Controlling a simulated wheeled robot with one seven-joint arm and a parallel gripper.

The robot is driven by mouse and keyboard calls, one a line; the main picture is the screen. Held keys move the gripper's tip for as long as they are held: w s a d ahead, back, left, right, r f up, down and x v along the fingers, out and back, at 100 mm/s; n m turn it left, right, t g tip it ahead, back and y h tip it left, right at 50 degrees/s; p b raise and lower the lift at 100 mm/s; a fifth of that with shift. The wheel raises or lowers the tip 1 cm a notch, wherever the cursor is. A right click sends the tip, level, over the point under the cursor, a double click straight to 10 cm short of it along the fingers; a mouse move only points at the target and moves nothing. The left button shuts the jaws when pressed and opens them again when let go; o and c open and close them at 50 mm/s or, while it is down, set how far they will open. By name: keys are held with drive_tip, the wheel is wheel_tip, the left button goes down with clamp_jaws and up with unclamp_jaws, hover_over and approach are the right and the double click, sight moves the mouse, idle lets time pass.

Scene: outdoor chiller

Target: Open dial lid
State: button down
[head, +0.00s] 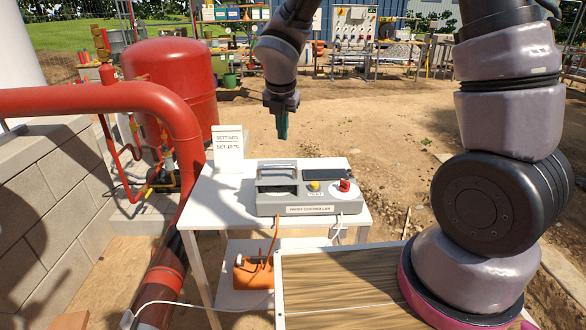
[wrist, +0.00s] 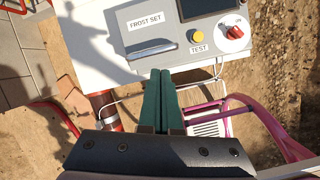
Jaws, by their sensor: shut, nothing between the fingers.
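The grey control box (head: 330,207) stands on a white table. At its left is the dial lid (head: 277,170), a grey raised piece with a bar-like front edge and a dark area beneath. In the wrist view, a "FROST SET" label (wrist: 145,20) sits above a grey bar (wrist: 153,52), and no dial is visible there. I cannot tell from this whether the lid is fully down. My gripper (head: 282,138) hangs above the box, apart from it. Its green fingers (wrist: 160,75) are together and empty, just below the bar in the wrist picture.
A yellow TEST button (head: 314,186) and a red knob (head: 345,185) are right of the lid, near a dark screen (head: 327,173). A settings card (head: 228,147) stands at the table's back left. A red pipe (head: 100,100) runs along the left.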

wheel_tip(320, 180, down, 4)
drive_tip(key=a+n, duration=0.2)
drive_tip(key=n, duration=0.2)
approach(277, 180)
drive_tip(key=x, duration=0.5)
drive_tip(key=shift+w+f, duration=0.1)
drive_tip(key=shift+f, duration=0.05)
drive_tip(key=shift+w, duration=0.1)
drive_tip(key=shift+r+g, duration=0.4)
